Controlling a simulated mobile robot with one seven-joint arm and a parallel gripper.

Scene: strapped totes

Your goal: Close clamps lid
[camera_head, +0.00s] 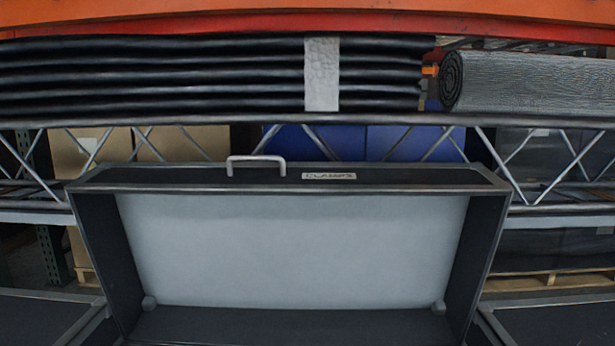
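The clamps lid (430,181) is a dark panel along the top of a dark box (96,245) in the middle of the head view. It carries a pale bar handle (256,160) left of centre and a label plate (329,176) that appears to read "CLAMPS". Below the lid's front edge the box shows a pale grey inner surface (295,250) between dark side walls. I cannot tell the lid's exact angle or where it is hinged. My gripper is not in view.
A shelf behind and above holds a strapped stack of black folded material (200,75) and a grey roll (535,83). Metal truss bars run below it. Blue bins (340,141) and brown boxes (180,143) stand behind. Dark surfaces flank the box at the lower left and right.

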